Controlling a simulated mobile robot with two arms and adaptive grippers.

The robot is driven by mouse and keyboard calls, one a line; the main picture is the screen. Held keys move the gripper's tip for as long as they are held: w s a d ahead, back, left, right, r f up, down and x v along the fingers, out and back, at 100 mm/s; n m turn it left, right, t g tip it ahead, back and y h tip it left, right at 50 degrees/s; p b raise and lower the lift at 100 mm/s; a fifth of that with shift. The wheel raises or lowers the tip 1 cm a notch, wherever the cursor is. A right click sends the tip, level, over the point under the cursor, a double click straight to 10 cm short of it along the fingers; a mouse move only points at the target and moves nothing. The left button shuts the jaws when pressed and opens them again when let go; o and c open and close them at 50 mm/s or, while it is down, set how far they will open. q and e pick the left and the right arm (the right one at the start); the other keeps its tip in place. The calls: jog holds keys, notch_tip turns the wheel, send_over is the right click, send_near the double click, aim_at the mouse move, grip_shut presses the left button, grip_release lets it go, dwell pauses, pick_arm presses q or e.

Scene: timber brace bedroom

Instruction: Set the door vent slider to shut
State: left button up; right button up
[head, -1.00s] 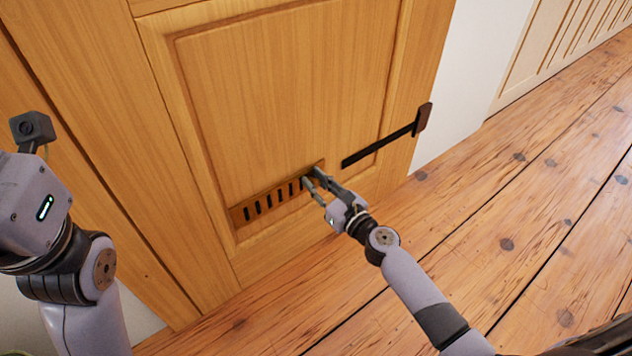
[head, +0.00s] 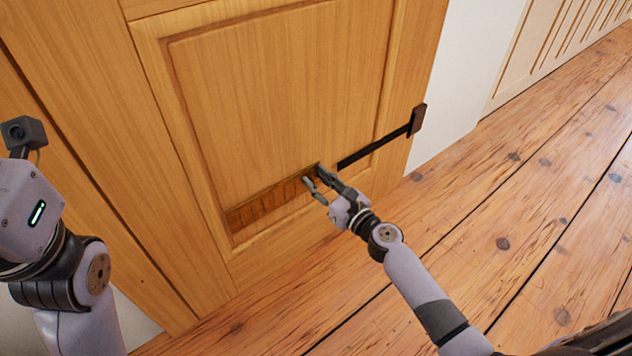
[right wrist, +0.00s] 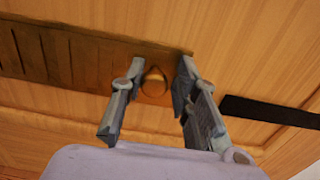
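The door vent (head: 262,204) is a long wooden strip low on the door panel. A small rounded knob (right wrist: 153,82) sits near the strip's right end. My right gripper (head: 312,174) is at that end. In the right wrist view its fingers (right wrist: 161,61) stand apart on either side of the knob, with visible space around it. The knob is hidden in the head view. My left arm is at the left edge; its fingers are out of view.
A dark bar (head: 375,147) with a brown end block (head: 417,119) runs across the door (head: 280,100) just right of the vent. The plank floor (head: 500,240) in front is clear. A white wall (head: 462,80) is to the right.

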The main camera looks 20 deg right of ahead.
jog(key=shift+o, duration=1.3)
jog(key=shift+s, duration=0.15)
jog(key=v, duration=1.1)
jog(key=shift+s+d, duration=0.2)
jog(key=shift+s, duration=0.15)
jog(key=shift+r, duration=0.1)
